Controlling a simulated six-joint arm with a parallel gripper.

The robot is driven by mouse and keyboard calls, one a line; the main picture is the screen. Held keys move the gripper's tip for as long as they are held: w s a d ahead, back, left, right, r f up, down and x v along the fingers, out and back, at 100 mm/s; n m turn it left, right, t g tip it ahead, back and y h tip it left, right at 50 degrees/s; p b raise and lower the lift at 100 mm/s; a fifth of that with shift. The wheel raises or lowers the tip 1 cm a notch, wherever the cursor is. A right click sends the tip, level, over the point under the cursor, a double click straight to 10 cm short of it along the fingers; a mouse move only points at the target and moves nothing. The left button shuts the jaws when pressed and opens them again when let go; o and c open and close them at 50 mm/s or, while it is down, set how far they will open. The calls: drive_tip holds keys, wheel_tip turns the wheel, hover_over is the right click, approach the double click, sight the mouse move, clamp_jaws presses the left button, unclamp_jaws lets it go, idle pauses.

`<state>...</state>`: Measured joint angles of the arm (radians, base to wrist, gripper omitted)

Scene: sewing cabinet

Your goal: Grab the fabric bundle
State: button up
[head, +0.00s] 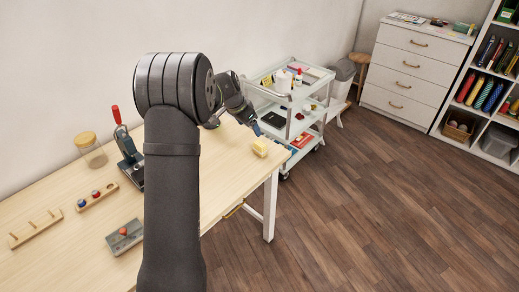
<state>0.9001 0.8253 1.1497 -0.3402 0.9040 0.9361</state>
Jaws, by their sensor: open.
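A small pale-yellow bundle (260,148), which looks like the fabric bundle, lies on the wooden table near its right end, close to the edge. My gripper (254,126) is beyond my dark arm, above the far right part of the table. It is open and appears empty, a little up and left of the bundle in the picture and apart from it. The fingers are small in this view, and their exact height above the table is hard to tell.
The table (75,222) holds a red-handled press (127,155), a lidded jar (90,149), a peg rack (36,228), a spool holder (97,196) and a grey block (124,237). A white cart (288,125) stands close beyond the table's right end. The floor to the right is clear.

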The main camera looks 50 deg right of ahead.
sight(258, 144)
drive_tip(key=x, duration=1.1)
drive_tip(key=shift+d+f, duration=0.2)
drive_tip(key=shift+f, duration=0.1)
drive_tip(key=shift+w+x, duration=0.2)
drive_tip(key=shift+x, duration=1.2)
drive_tip(key=shift+w+x, duration=0.2)
drive_tip(key=shift+x, duration=1.2)
drive_tip(key=shift+d+r, duration=0.1)
drive_tip(key=shift+c, duration=0.3)
drive_tip(key=c, duration=1)
